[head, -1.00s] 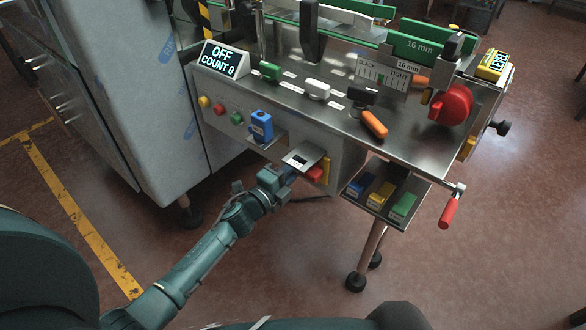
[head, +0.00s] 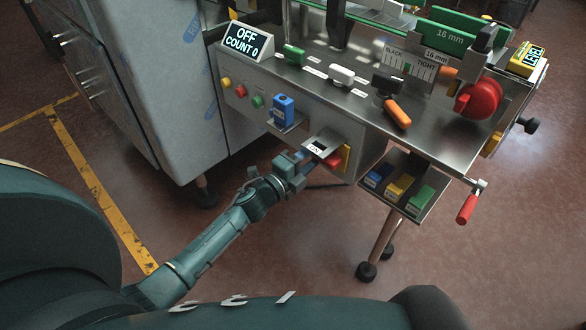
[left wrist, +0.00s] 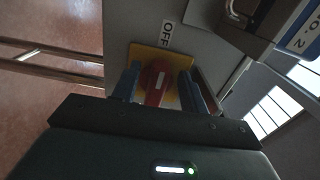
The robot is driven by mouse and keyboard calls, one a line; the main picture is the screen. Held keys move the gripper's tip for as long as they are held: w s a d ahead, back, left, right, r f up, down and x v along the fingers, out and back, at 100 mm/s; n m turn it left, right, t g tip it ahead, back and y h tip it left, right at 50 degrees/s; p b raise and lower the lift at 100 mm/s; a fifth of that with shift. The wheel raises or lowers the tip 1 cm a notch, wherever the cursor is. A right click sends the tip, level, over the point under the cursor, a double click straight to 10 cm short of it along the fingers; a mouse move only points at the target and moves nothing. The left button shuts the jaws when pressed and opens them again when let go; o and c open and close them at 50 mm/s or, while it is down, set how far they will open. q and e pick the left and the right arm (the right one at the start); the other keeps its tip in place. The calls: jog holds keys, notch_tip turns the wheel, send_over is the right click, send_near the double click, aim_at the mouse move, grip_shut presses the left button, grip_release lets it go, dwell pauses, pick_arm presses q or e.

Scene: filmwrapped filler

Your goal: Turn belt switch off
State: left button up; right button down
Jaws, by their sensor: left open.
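The belt switch (head: 333,161) is a red handle on a yellow plate, low on the machine's front panel under a small shelf. In the left wrist view the red handle (left wrist: 154,84) shows close up, with a white OFF label (left wrist: 166,36) beside the yellow plate. My left gripper (head: 303,163) is at the switch. Its two blue fingers (left wrist: 158,86) are open, one on each side of the red handle. I cannot tell whether they touch it. A display (head: 247,41) on the machine reads OFF, COUNT 0. My right gripper is out of view.
A small metal shelf (head: 324,143) juts out just above the switch. A blue block (head: 283,110) stands on another shelf to the left. A tray (head: 412,207) with blue, yellow and green blocks hangs at the right. Open floor lies below.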

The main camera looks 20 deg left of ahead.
pick_arm(q)
jog(key=v, duration=1.2)
jog(key=shift+s, duration=0.1)
